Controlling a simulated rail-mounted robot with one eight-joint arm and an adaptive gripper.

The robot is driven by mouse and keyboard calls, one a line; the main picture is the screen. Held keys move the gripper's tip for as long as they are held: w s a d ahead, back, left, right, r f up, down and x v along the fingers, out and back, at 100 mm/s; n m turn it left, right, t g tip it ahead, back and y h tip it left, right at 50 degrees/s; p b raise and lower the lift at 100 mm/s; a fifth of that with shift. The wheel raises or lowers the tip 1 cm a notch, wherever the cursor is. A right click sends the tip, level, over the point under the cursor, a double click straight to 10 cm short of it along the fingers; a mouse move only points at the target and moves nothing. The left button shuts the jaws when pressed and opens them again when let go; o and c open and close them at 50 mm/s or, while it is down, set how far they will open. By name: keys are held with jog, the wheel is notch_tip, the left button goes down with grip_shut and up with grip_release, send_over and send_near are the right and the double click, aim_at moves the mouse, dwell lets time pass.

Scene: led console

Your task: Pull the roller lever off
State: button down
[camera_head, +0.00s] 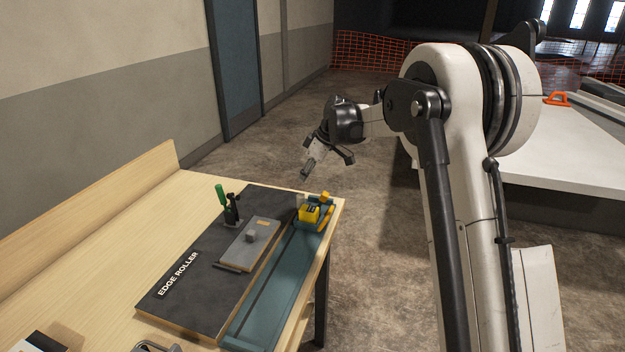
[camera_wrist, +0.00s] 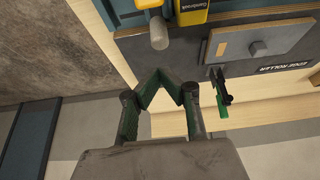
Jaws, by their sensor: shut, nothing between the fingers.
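An edge roller board (camera_head: 190,270) lies on the wooden table. A toggle lever with a green handle (camera_head: 219,195) and black base stands upright at its left side; in the wrist view its green handle (camera_wrist: 223,108) is right of my fingers. A yellow unit (camera_head: 309,213) with an orange-yellow knob (camera_head: 325,197) sits at the board's far right end. In the wrist view the yellow unit (camera_wrist: 192,12) is at the top, beside a grey cylinder on a yellow arm (camera_wrist: 157,32). Which part is the roller lever is not marked. My gripper (camera_head: 305,175) is shut and empty, above and beyond the table's far end.
A grey plate (camera_head: 250,245) with a small block lies on the board. A teal rail (camera_head: 270,305) runs along the right side. The table's back ledge (camera_head: 90,205) rises at left. Open floor lies beyond the table, and a white bench (camera_head: 590,150) stands at right.

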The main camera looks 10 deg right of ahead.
jog(key=s+d+f+v, duration=0.1)
jog(key=v, duration=0.8)
jog(key=shift+d+r+b, duration=0.35)
jog(key=shift+d, duration=0.1)
jog(key=s+a+r+m+t+h, duration=0.1)
jog(key=s+r+m, duration=0.2)
jog(key=s, duration=0.9)
jog(key=s+r+m+t+h, duration=0.1)
jog(key=s+r+m+h, duration=0.2)
jog(key=s, duration=0.8)
jog(key=s+f+m+t, duration=0.1)
jog(key=s+f+m, duration=0.2)
jog(key=s, duration=0.7)
jog(key=s+d+f+m+t, duration=0.1)
jog(key=s+f+m, duration=0.2)
jog(key=s, duration=0.8)
notch_tip(320, 180, down, 3)
jog(key=shift+s+d+r+t+h+b, duration=0.2)
jog(key=shift+s+t+h+b, duration=0.1)
jog(key=shift+h, duration=0.1)
